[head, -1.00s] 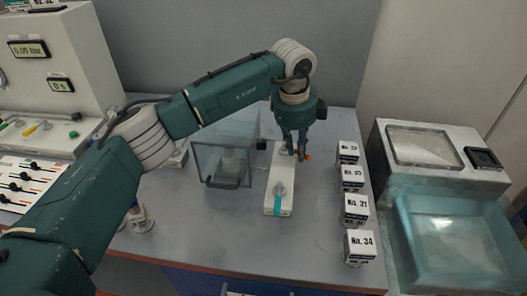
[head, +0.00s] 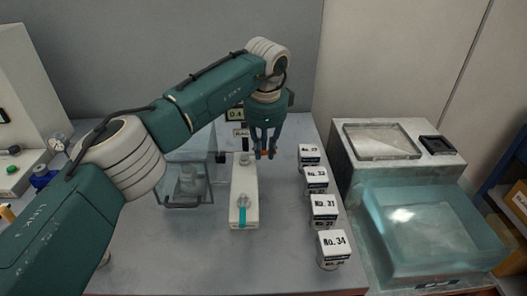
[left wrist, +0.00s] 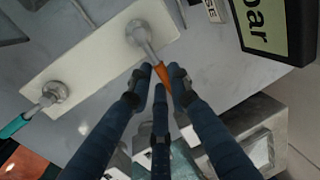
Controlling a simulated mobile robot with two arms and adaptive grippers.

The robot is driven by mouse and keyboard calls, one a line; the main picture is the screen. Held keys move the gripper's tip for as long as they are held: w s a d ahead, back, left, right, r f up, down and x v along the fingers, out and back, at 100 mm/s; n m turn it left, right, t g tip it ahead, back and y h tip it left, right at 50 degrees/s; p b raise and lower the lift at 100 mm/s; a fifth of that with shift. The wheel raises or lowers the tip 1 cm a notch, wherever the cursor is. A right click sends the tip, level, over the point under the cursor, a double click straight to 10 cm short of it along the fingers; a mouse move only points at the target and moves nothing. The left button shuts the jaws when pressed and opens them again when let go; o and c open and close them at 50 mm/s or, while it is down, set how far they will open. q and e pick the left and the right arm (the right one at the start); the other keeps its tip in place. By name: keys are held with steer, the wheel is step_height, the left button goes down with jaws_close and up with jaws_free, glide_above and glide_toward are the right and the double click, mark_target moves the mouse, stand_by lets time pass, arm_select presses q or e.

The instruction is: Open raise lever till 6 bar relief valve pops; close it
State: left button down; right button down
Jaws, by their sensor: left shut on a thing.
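A white valve block (head: 244,192) lies on the bench, with a teal lever (head: 242,217) at its near end and an orange lever (left wrist: 180,95) at its far end. Both levers also have metal valve bodies, clear in the left wrist view. My left gripper (head: 266,152) points down at the far end of the block, its fingers shut on the orange lever. The fingers hide part of that lever. A dark display (head: 235,115) behind the gripper reads about 0.4, partly hidden; its "bar" lettering (left wrist: 268,22) shows in the left wrist view. My right gripper is out of view.
A clear box (head: 188,182) stands left of the block. A row of several numbered white-labelled containers (head: 324,208) stands to its right. Farther right are a grey unit (head: 345,150) and a translucent blue basin (head: 440,232). The bench in front of the block is clear.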

arm_select(q)
steer(key=shift+w+r, duration=0.1)
stand_by(0.4)
steer(key=c, duration=1.6)
jaws_free()
steer(key=r, duration=0.4)
steer(key=s+r, duration=0.1)
steer(key=r, duration=0.2)
steer(key=s+r, duration=0.1)
steer(key=r, duration=0.3)
steer(key=shift+s+r, duration=0.2)
steer(key=shift+r, duration=0.15)
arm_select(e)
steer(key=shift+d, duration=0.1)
arm_select(q)
steer(key=shift+r, duration=0.1)
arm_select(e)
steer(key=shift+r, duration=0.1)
